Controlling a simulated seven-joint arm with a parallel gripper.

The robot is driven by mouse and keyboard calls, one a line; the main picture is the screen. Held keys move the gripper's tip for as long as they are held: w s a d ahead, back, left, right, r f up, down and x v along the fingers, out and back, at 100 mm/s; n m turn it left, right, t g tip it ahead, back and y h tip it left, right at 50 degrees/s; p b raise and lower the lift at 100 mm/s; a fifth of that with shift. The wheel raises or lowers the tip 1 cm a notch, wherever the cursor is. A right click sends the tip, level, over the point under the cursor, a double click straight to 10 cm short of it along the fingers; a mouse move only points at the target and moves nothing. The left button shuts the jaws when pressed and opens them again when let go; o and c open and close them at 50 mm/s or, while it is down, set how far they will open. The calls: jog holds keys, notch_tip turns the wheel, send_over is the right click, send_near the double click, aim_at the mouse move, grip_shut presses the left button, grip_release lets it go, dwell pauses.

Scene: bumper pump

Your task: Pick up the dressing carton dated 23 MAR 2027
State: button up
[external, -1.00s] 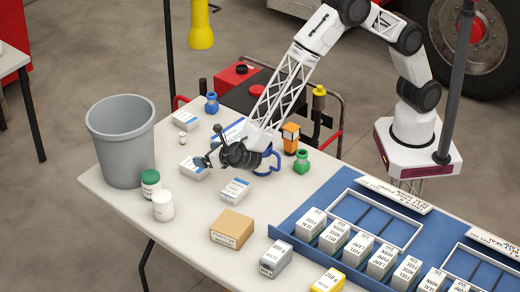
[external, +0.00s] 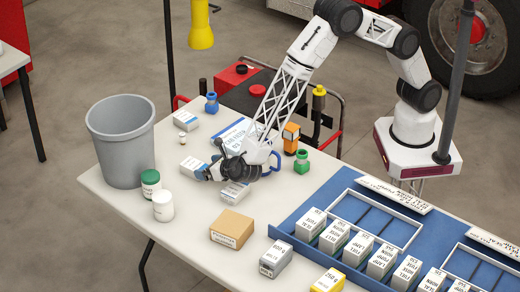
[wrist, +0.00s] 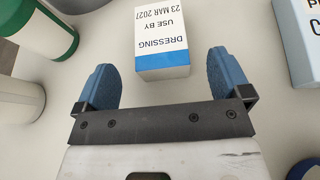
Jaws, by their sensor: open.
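The dressing carton (wrist: 162,40) is white with a blue band, and its upside-down print reads DRESSING, USE BY 23 MAR 2027. In the wrist view it lies ahead of my open gripper (wrist: 163,85), its near end around the gap between the blue fingertips, with nothing held. In the external view the carton (external: 193,165) appears to be the one just left of my gripper (external: 209,175), partly covered by it. I cannot read its print there.
Another carton (external: 235,192) lies below my gripper. A green-lidded bottle (external: 151,184), white jar (external: 163,207) and grey bin (external: 121,150) stand left. A blue mug (external: 275,161) is behind the wrist. Another box (wrist: 301,35) is at the wrist view's right.

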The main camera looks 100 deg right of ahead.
aim_at(199, 167)
jog(key=shift+f, duration=0.5)
jog(key=shift+x, duration=2.5)
jog(key=shift+c, duration=0.2)
jog(key=c, duration=1)
jog(key=shift+r, duration=4.95)
